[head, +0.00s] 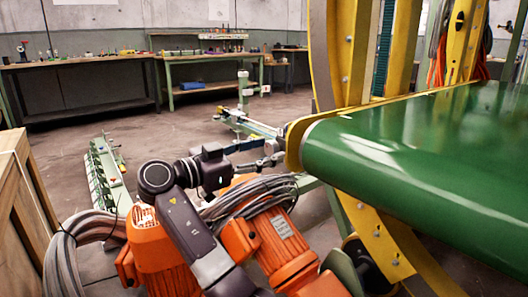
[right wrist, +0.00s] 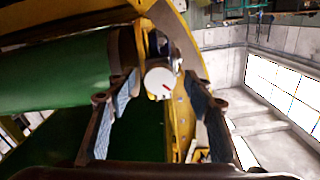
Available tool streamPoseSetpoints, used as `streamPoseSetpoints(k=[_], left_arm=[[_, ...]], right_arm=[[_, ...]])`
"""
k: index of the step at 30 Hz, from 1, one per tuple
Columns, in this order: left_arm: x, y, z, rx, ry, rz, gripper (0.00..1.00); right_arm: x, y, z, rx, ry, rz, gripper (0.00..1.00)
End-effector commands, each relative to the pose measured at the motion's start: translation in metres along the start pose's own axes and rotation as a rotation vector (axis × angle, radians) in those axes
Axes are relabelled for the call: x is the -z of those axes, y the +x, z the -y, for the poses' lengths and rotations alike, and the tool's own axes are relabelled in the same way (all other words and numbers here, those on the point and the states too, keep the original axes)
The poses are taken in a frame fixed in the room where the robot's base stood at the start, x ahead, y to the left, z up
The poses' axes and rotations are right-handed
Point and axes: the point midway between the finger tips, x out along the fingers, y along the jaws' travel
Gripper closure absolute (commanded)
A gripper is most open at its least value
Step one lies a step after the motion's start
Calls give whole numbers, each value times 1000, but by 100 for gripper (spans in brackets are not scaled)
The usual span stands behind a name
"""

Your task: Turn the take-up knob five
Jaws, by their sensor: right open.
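My right gripper (right wrist: 161,88) is open, with one finger on each side of the disc in the picture. I cannot tell whether either finger touches it. In the head view my right gripper (head: 268,163) reaches toward the yellow end plate of the green belt (head: 400,150). The knob cannot be made out there. My left gripper is not in view.
Orange motors (head: 280,252) and coiled grey cables (head: 250,193) lie close below my right arm. A wooden crate (head: 18,185) stands at the left edge. Workbenches (head: 80,63) line the far wall. Open floor (head: 165,130) lies between.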

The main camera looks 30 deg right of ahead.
Motion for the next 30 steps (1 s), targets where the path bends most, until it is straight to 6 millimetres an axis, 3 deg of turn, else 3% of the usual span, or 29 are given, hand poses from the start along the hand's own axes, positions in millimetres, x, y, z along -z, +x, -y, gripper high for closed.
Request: streamPoseSetpoints(k=[7,21,30], left_arm=[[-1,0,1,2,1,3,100],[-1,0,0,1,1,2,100],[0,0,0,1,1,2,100]], right_arm=[[0,-15,1,3,0,0,52],[0,-106,1,2,-1,0,52],[0,-121,0,0,0,0,52]])
